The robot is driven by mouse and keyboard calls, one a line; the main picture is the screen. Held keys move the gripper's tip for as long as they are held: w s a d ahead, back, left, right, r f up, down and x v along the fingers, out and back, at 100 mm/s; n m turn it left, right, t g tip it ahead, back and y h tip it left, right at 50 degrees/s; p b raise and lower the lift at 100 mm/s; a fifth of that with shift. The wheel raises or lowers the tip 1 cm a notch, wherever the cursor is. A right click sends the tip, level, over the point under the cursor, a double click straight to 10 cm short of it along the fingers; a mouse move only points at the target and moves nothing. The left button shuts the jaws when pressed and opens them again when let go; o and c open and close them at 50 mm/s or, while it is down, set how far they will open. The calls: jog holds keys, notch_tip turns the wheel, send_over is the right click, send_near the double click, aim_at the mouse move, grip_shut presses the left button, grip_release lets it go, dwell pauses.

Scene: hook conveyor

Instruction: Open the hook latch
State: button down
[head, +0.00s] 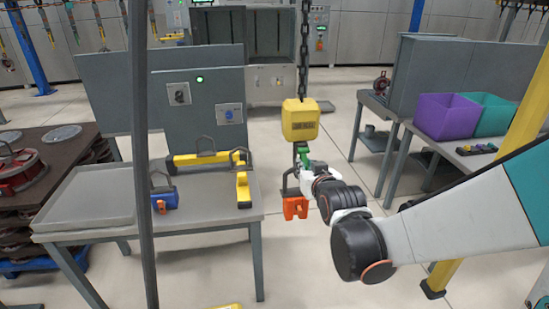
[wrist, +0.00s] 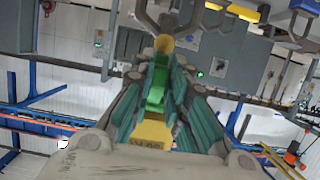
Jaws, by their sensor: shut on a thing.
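The yellow hook block (head: 299,120) hangs on a dark chain in the middle of the head view. Under it is the dark hook, with a green latch (head: 302,152) at its side. My gripper (head: 305,163) reaches in from the right at the latch. In the wrist view its teal-lined fingers (wrist: 160,85) are closed on both sides of the green latch (wrist: 155,90). The yellow block (wrist: 150,133) shows below it there. An orange piece with a grey handle (head: 295,207) hangs under the hook. The fingers partly hide the hook, so I cannot tell how far the latch is open.
A grey table (head: 80,222) at the left holds yellow and blue handled tools. A dark pole (head: 140,130) stands in front of it. Purple (head: 447,116) and teal bins (head: 490,112) stand on the right table. A yellow post rises at the right.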

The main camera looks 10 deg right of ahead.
jog(key=shift+s+a+r+g+p, duration=0.1)
jog(key=shift+s+r+g+p, duration=0.3)
jog(key=shift+p, duration=0.65)
jog(key=shift+s+r+g+p, duration=0.15)
jog(key=shift+r+g+p, duration=0.4)
jog(key=shift+p, duration=0.45)
jog(key=shift+s+f, duration=0.1)
jog(key=shift+r+g+p, duration=0.25)
jog(key=shift+g+p, duration=0.2)
jog(key=shift+p, duration=0.3)
jog(key=shift+s+r+g+p, duration=0.25)
jog(key=shift+r+g+p, duration=0.3)
jog(key=shift+p, duration=0.6)
jog(key=shift+s+r+g+p, duration=0.1)
jog(key=shift+r+g+p, duration=0.15)
jog(key=shift+p, duration=0.3)
jog(key=shift+s+r+g+p, duration=0.1)
jog(key=shift+s+g+p, duration=0.05)
jog(key=shift+g+p, duration=0.2)
jog(key=shift+r, duration=0.1)
